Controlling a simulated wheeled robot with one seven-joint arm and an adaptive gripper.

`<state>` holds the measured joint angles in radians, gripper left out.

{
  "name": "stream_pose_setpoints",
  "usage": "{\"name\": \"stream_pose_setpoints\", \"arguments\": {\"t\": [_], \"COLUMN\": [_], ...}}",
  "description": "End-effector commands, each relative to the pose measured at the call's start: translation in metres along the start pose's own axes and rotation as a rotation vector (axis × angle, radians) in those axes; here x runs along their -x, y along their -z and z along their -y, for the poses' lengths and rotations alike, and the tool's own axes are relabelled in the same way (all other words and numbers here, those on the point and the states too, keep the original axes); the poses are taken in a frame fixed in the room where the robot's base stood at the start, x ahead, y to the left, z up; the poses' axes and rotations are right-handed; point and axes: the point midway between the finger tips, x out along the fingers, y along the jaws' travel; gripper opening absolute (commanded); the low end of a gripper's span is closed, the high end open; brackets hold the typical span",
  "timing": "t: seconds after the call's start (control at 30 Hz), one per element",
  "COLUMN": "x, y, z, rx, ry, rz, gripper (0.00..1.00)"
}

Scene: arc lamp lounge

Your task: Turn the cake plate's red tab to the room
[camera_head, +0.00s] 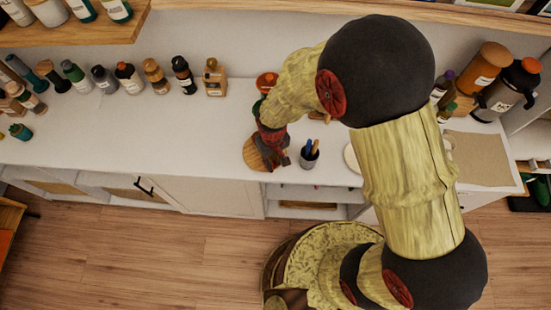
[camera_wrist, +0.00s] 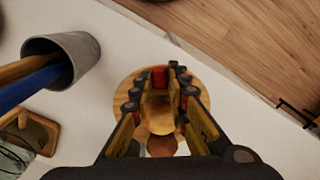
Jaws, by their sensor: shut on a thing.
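The cake plate is a round wooden disc (camera_wrist: 122,92) on the white counter; in the head view its left part (camera_head: 253,153) shows beside my gripper (camera_head: 272,158). A red tab (camera_wrist: 159,76) shows between the fingertips, at the plate's upper side, with the floor beyond to the upper right. My fingers hide much of the plate. The tab cannot be made out in the head view.
A grey cup (camera_wrist: 75,58) with pens stands close to the plate; it also shows in the head view (camera_head: 309,160). A row of bottles (camera_head: 130,78) stands along the back of the counter. An orange-lidded item (camera_head: 267,80) stands behind my gripper. The counter left of the plate is clear.

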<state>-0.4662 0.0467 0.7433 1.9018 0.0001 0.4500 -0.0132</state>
Motion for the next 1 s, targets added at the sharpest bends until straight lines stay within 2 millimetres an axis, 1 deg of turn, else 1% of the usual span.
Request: {"name": "stream_pose_setpoints", "arguments": {"t": [0.7,1.0], "x": [0.001,0.001], "y": [0.005,0.008], "z": [0.024,0.031], "rx": [-0.354,-0.476], "ry": [0.000,0.001], "rz": [-0.003,-0.002], "gripper": [0.00,0.00]}}
